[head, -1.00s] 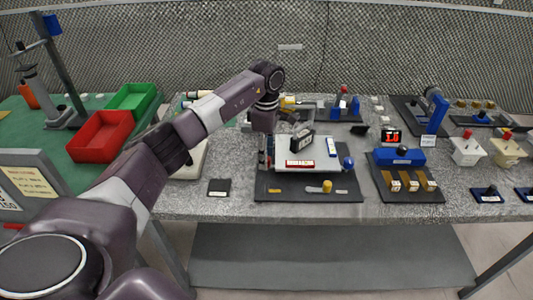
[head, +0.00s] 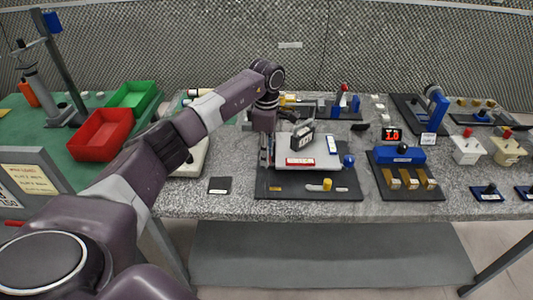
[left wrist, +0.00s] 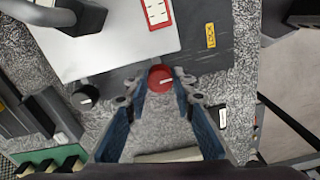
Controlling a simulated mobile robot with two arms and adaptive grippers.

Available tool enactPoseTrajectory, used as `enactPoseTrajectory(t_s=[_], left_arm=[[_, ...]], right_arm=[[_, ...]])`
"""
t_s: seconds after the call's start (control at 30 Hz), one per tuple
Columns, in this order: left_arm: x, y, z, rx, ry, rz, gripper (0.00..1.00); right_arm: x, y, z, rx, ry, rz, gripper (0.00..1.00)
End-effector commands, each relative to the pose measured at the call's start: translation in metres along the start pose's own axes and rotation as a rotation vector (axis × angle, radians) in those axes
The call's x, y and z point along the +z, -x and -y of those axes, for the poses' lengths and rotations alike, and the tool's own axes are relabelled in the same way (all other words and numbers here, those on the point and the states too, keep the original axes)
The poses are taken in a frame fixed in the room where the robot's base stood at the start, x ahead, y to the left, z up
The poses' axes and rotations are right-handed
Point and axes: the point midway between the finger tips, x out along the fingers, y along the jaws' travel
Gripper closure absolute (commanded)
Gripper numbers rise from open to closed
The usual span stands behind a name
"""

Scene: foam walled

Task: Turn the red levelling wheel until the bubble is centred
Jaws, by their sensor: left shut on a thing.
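The red levelling wheel (left wrist: 160,78) sits at the edge of the white plate (left wrist: 100,45), with a short white mark on its face. My left gripper (left wrist: 159,84) is shut on this wheel, one fingertip on each side. In the head view my left gripper (head: 265,164) points down at the plate's left end and hides the wheel. A red-framed vial (head: 300,162) and a blue-framed vial (head: 332,146) lie on the white plate (head: 322,163). The bubbles are too small to make out. My right gripper is not in view.
A dark handled block (head: 302,134) stands on the plate. A blue knob (head: 348,161) and a yellow knob (head: 327,185) are nearby on the black base (head: 300,193). A black knob (left wrist: 88,92) is left of the wheel. A blue device (head: 400,156) stands to the right.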

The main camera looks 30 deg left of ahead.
Motion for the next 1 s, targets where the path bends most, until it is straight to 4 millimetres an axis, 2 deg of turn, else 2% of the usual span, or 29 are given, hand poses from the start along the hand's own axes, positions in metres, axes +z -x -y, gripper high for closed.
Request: enactPoseTrajectory(t_s=[0.7,1.0], left_arm=[[-0.0003,0.0021,-0.0020,0.003,0.539,0.002,1.00],[-0.0005,0.0024,-0.0028,0.005,0.703,0.003,1.00]], right_arm=[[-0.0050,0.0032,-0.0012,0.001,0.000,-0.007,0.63],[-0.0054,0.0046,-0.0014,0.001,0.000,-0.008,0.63]])
